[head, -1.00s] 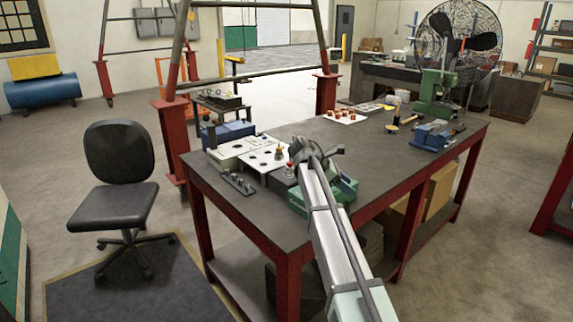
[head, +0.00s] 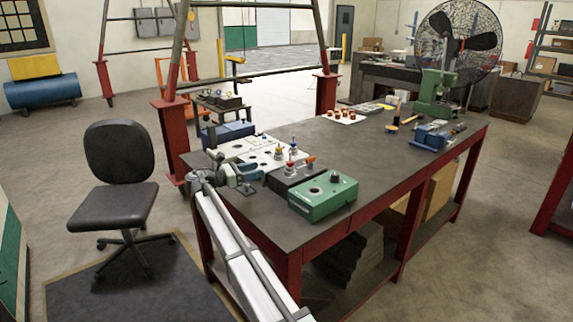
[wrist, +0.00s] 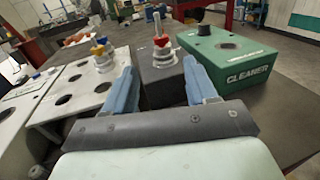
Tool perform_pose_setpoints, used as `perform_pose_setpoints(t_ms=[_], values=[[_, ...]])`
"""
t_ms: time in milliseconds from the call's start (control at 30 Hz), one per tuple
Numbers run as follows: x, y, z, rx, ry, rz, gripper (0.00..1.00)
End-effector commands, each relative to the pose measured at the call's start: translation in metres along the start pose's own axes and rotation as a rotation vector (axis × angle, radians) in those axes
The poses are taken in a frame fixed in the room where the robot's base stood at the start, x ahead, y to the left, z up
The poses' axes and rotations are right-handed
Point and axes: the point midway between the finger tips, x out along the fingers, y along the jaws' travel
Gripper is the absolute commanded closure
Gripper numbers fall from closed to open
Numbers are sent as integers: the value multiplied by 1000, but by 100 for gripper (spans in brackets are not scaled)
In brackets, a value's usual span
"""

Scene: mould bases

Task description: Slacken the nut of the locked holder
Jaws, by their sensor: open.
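A holder with a red nut (wrist: 161,41) and a pale ring stands upright on a dark block (wrist: 163,85), seen between my finger tips in the wrist view. In the head view this dark block (head: 284,184) lies between the white plate and the green box, and a red-topped holder (head: 292,152) shows there. My gripper (wrist: 161,80) is open and empty, with a blue finger at each side; the holder is beyond the tips, apart from them. In the head view my gripper (head: 250,178) is at the table's near left edge. I cannot tell how tight the nut is.
A green box marked CLEANER (wrist: 240,72) stands right of the block. A blue vise (head: 430,136) is further right. The table's middle (head: 365,160) is clear.

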Motion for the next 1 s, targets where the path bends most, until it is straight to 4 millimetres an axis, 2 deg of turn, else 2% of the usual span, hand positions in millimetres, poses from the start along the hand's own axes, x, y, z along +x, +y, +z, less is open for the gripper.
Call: perform_pose_setpoints(t_ms=[600, 800, 1000], values=[[101, -1, 0, 1, 3, -4, 43], [123, -1, 0, 1, 3, -3, 43], [131, -1, -1, 1, 4, -3, 43]])
